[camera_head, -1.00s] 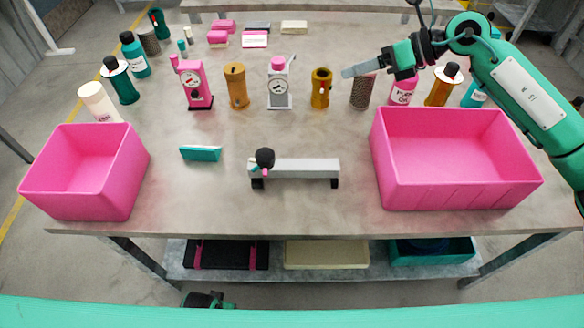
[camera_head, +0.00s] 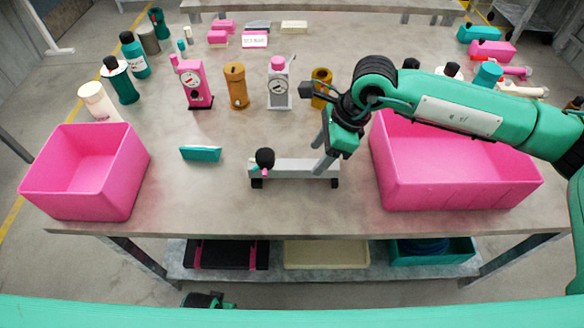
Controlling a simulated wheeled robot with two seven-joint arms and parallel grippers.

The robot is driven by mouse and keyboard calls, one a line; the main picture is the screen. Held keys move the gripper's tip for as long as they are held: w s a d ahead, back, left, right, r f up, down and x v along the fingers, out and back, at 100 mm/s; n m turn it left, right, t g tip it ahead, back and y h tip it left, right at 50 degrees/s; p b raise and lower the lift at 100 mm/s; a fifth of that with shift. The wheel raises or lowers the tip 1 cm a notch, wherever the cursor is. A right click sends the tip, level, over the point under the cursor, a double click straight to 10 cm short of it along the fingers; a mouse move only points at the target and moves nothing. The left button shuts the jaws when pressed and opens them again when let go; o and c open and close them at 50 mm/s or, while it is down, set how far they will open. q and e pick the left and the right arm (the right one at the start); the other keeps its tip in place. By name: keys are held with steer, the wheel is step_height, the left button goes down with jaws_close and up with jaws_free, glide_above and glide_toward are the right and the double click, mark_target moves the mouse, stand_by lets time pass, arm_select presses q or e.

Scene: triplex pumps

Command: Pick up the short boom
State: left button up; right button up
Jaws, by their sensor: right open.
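A grey bar on two black feet, which I take for the short boom (camera_head: 290,167), lies across the front middle of the table. A black round knob and a small teal and pink piece are at its left end. My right gripper (camera_head: 317,160) is open and points down at the right part of the bar. One finger shows behind the bar and the other over its front; I cannot tell whether they touch it. A black and teal part low in front of the table, probably my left gripper (camera_head: 207,299), shows no clear fingers.
Pink bins stand at the left (camera_head: 84,190) and right (camera_head: 460,192); the right bin is close beside my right gripper. A teal block (camera_head: 200,153) lies left of the bar. Bottles and small pumps stand behind, including a pink pump (camera_head: 194,85). Free tabletop surrounds the bar's left side.

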mark_target(294, 172)
steer(key=shift+d+x, duration=0.15)
steer(key=shift+x, duration=1.35)
steer(key=shift+d+x, duration=0.15)
steer(key=shift+x, duration=1.35)
jaws_close()
